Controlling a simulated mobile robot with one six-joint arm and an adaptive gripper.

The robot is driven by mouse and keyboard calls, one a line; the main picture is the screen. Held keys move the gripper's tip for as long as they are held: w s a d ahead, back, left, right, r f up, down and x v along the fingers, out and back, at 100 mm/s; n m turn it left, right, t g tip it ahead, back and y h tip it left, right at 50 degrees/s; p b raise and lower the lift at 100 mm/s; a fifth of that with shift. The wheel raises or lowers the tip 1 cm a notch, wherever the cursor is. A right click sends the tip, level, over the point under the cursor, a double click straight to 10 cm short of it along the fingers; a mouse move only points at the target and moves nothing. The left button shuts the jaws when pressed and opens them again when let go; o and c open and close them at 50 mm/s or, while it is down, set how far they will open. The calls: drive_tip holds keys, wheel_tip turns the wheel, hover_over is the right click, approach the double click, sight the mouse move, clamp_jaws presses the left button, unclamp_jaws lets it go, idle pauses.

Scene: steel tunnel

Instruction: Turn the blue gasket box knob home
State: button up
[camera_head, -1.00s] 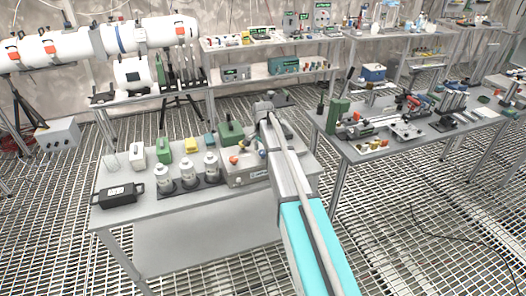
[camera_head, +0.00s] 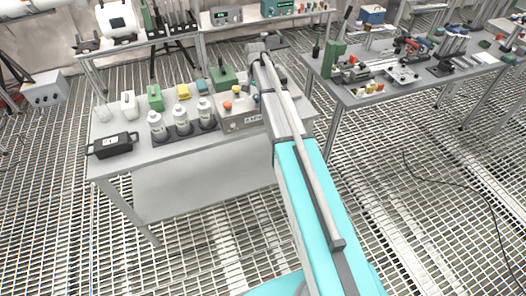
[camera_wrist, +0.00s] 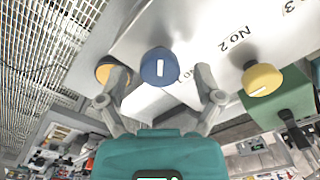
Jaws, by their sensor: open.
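The blue knob (camera_wrist: 158,58) shows in the wrist view on a pale box face (camera_wrist: 205,40). It is round with a white mark on its cap that runs nearly along the picture's vertical. My gripper (camera_wrist: 163,73) is open, with one finger on each side of the blue knob. I cannot tell whether either finger touches it. A yellow knob (camera_wrist: 262,80) is to the right and an orange knob (camera_wrist: 104,70) sits partly behind the left finger.
The wrist view shows "No 2" lettering near the yellow knob. In the head view, several white-capped bottles (camera_head: 182,122) and a black case (camera_head: 113,145) share the bench (camera_head: 160,155). A second bench (camera_head: 375,90) with tools stands to the right. Grating floor (camera_head: 440,200) lies between.

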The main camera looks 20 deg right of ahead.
sight(257, 96)
drive_tip(key=n, duration=0.5)
drive_tip(key=shift+n, duration=0.4)
drive_tip(key=n, duration=1.8)
wheel_tip(257, 96, up, 14)
drive_tip(key=p, duration=1.4)
drive_tip(key=s+a+f+m+b, duration=0.2)
drive_tip(key=s+f+m+b, duration=0.2)
drive_tip(key=s, duration=0.5)
drive_tip(key=s+a+f+m+b, duration=0.2)
drive_tip(key=s+f+m+b, duration=0.3)
drive_tip(key=s, duration=0.5)
drive_tip(key=s+a+f+m+b, duration=0.2)
drive_tip(key=s+f+m+b, duration=0.3)
drive_tip(key=s, duration=0.5)
drive_tip(key=shift+s+m, duration=0.25)
drive_tip(key=shift+m, duration=0.75)
